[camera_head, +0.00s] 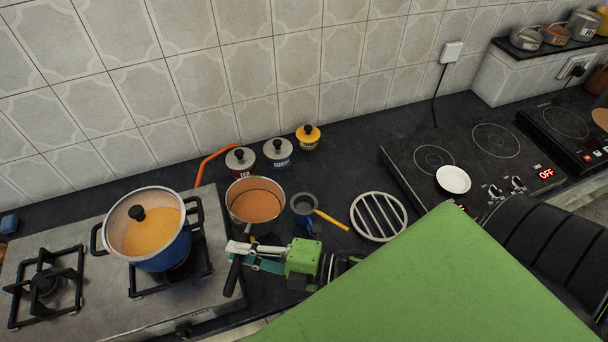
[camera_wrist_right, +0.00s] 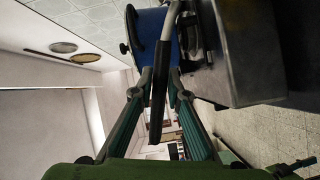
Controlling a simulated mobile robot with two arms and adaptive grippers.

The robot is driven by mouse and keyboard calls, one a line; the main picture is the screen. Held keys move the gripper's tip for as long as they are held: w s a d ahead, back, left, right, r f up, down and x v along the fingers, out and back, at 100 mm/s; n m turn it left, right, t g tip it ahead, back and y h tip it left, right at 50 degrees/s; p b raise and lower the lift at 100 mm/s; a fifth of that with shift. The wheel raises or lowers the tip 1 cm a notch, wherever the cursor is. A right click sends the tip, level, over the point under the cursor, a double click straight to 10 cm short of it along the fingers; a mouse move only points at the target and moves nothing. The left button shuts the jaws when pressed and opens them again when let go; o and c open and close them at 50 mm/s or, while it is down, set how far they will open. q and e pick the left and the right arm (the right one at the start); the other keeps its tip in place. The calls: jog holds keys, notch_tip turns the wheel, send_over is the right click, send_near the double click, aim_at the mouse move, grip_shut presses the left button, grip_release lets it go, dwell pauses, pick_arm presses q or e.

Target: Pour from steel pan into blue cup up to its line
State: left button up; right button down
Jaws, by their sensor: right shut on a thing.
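The steel pan (camera_head: 231,207) stands on the dark counter right of the stove, with orange-brown contents or an orange-brown inside. It looks level. My right gripper (camera_head: 239,255) is shut on its black handle, which points toward the front; in the right wrist view the handle (camera_wrist_right: 158,95) runs between the fingers. A small blue cup (camera_head: 306,222) stands right of the pan, apart from it, with a grey inside. Its line cannot be made out, nor any level in it. My left gripper is not in view.
A blue pot (camera_head: 165,256) with a glass lid stands on the stove (camera_head: 100,292), close left. A yellow-handled utensil (camera_head: 331,220) is at the cup. A round grey rack (camera_head: 379,216) lies right of it. Several lidded jars (camera_head: 277,150) stand behind. An electric hob (camera_head: 470,160) is farther right.

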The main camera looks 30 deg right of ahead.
jog(key=shift+s+d+m+t+y+b, duration=0.15)
jog(key=shift+d+m+t+y+b, duration=0.2)
jog(key=shift+d+b, duration=0.75)
jog(key=shift+s+d+m+t+y+b, duration=0.1)
jog(key=shift+d+m+t+y+b, duration=0.3)
jog(key=shift+b, duration=1.3)
dwell(5.2)
